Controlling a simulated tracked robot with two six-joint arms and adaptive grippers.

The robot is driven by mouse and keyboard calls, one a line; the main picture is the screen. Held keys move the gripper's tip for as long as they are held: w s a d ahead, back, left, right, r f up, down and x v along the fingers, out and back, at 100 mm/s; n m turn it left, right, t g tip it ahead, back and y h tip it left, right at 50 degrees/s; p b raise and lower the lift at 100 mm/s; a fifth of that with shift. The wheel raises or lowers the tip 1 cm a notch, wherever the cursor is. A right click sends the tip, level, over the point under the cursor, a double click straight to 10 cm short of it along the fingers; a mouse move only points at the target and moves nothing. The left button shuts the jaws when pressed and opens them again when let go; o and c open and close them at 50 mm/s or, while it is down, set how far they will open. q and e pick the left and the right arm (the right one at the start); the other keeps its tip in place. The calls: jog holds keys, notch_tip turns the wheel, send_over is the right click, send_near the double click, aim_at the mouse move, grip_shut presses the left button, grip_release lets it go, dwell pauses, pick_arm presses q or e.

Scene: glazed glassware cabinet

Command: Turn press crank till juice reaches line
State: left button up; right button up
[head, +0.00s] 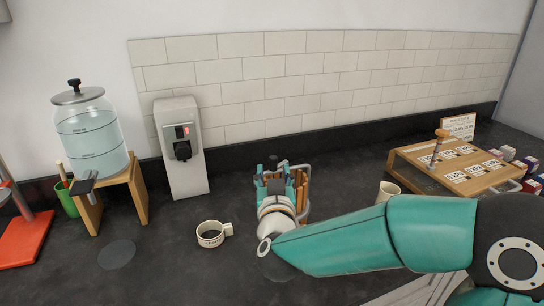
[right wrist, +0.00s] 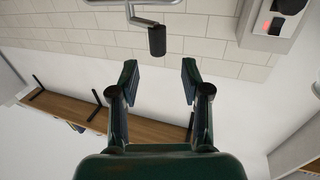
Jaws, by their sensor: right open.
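My right arm comes in from the right in the head view. Its gripper (head: 276,178) is in front of a wooden-slatted press (head: 303,186) and hides most of it. In the right wrist view, a bent metal crank (right wrist: 143,18) ends in a black handle (right wrist: 157,40). My right gripper (right wrist: 160,80) is open and empty there, with the handle beyond its fingertips and apart from them. I cannot see any juice or fill line at the press. My left gripper is not in view.
A glass dispenser (head: 92,135) with marked lines stands on a wooden stand (head: 139,190) at left. A grey machine (head: 186,175) stands near the tiled wall. A labelled mug (head: 211,235) is left of the press. Another cup (head: 388,190) and a wooden rack (head: 407,163) are at right.

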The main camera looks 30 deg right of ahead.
aim_at(273, 161)
jog(key=p+x, duration=0.1)
jog(key=x, duration=0.5)
jog(key=shift+w+d, duration=0.25)
